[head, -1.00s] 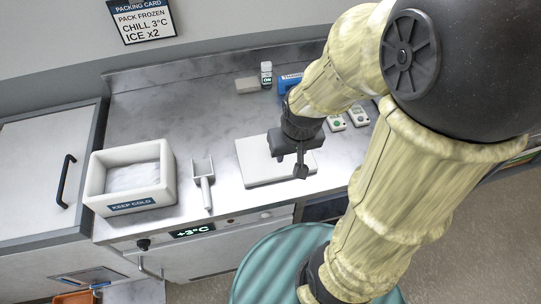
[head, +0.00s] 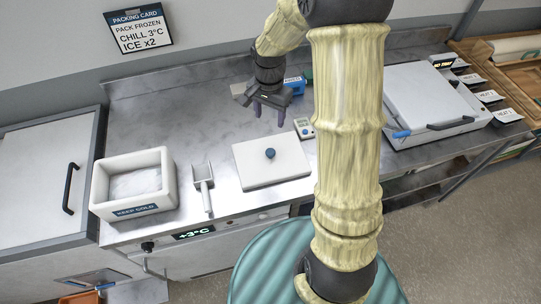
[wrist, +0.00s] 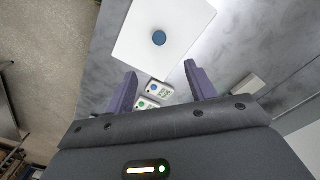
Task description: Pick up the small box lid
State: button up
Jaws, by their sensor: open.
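The small box lid (head: 272,172) is a flat white panel with a round blue knob (head: 270,153) at its middle, lying on the steel counter. My gripper (head: 269,114) is open and empty, behind the lid in the head view and apart from it. In the wrist view the lid (wrist: 145,30) is at the top centre, beyond the two spread fingers (wrist: 160,75), with its knob (wrist: 159,38) in line with the gap between them. Nothing is between the fingertips.
A white tub (head: 101,189) marked KEEP COLD and a scoop (head: 203,182) stand left of the lid. Small button devices (head: 304,127) sit behind right. A large white lidded box (head: 425,95) with a dark handle stands right. My arm hides part of the counter.

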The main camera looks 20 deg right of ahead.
jog(key=shift+f, duration=0.1)
jog(key=p, duration=0.3)
send_over(270, 152)
notch_tip(270, 152, down, 12)
dwell(0.4)
jog(key=shift+p, duration=0.3)
jog(key=shift+f+p, duration=0.75)
jog(key=shift+f, duration=0.15)
jog(key=shift+d+f+p, duration=0.15)
jog(key=shift+f+p, duration=0.5)
jog(key=shift+f, duration=1.1)
jog(key=shift+c, duration=0.4)
grip_shut()
